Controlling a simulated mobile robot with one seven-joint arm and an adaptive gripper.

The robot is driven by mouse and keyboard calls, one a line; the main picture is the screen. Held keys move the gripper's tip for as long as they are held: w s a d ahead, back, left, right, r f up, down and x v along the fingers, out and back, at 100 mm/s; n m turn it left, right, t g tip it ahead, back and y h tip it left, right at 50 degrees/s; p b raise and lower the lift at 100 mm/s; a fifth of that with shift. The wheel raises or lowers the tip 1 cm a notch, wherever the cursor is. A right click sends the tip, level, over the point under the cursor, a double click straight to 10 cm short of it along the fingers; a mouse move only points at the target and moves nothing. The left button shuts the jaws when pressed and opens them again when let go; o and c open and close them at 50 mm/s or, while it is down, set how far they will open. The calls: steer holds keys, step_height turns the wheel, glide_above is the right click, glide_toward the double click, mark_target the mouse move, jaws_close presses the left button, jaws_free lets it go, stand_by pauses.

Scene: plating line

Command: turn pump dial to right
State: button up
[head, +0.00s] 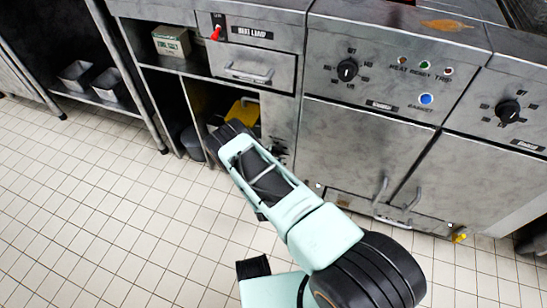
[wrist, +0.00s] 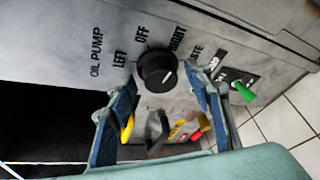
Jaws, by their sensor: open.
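The pump dial (wrist: 157,70) is a round black knob on a grey metal panel in the wrist view. The "OIL PUMP" label (wrist: 96,52) and the words LEFT, OFF and RIGHT are printed around it. A small pale mark shows on its face; I cannot tell for sure which word it points to. My gripper (wrist: 161,78) is open, with one blue-lined finger on each side of the dial. I cannot tell whether either finger touches it. In the head view my gripper (head: 228,136) is low by the open cabinet, and the dial cannot be made out.
A green-tipped lever (wrist: 243,92) sticks out right of the dial. A dark opening (wrist: 45,120) lies left of and below the panel. Other knobs, such as one on the front panel (head: 347,69), sit higher to the right. The tiled floor (head: 90,190) is clear.

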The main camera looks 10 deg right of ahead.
steer(key=shift+r, duration=0.1)
step_height(320, 180, up, 8)
steer(key=shift+w+a+r, duration=0.1)
steer(key=shift+a+r, duration=0.05)
steer(key=shift+r, duration=0.8)
steer(key=shift+s+a+f+n, duration=0.1)
steer(key=shift+s+f+n, duration=0.2)
steer(key=shift+s+n, duration=0.1)
steer(key=s+a+f+n+g+h, duration=0.3)
steer(key=s+a+f+n, duration=0.2)
steer(key=s+n, duration=0.25)
steer(key=b+x, duration=0.4)
steer(key=x, duration=0.7)
steer(key=shift+d, duration=0.2)
steer(key=shift+s, duration=0.1)
